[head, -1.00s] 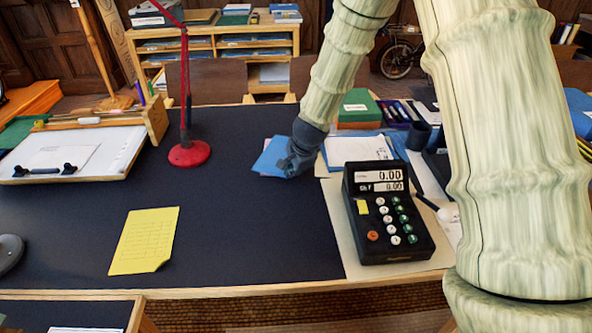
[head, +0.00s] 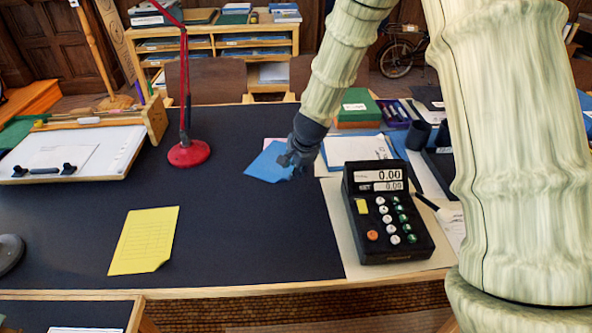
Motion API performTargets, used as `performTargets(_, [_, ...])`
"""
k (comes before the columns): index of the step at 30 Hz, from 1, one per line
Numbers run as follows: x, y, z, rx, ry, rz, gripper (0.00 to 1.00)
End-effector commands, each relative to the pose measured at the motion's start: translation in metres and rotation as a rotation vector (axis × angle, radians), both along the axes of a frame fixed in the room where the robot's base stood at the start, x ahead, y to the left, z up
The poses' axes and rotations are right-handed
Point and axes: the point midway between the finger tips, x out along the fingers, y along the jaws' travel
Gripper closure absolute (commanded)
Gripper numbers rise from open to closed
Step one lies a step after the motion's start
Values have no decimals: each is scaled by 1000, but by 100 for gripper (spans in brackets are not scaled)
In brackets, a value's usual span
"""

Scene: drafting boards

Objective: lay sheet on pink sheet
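A blue sheet (head: 266,164) is at the back middle of the dark desk top, tilted in the picture. My gripper (head: 290,160) is at its right edge and appears shut on it; the fingertips are small and partly hidden. A thin strip of the pink sheet (head: 273,141) shows just behind the blue sheet's far edge, and the rest of it is hidden. I cannot tell whether the blue sheet touches the pink one. A yellow lined sheet (head: 144,241) lies flat at the front left of the desk.
A red lamp (head: 189,153) stands left of the blue sheet. A black calculator (head: 387,215) sits to the right, with white papers (head: 355,150) and a green box (head: 358,106) behind it. A drawing board (head: 108,148) is at left. The middle of the dark desk (head: 235,230) is clear.

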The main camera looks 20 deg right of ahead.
Motion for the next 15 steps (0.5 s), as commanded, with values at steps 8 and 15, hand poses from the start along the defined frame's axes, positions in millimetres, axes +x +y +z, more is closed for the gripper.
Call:
performTargets(8, [-18,-2,39,-1,-1,0,73])
performTargets(15, [-32,-5,70,-2,-2,0,73])
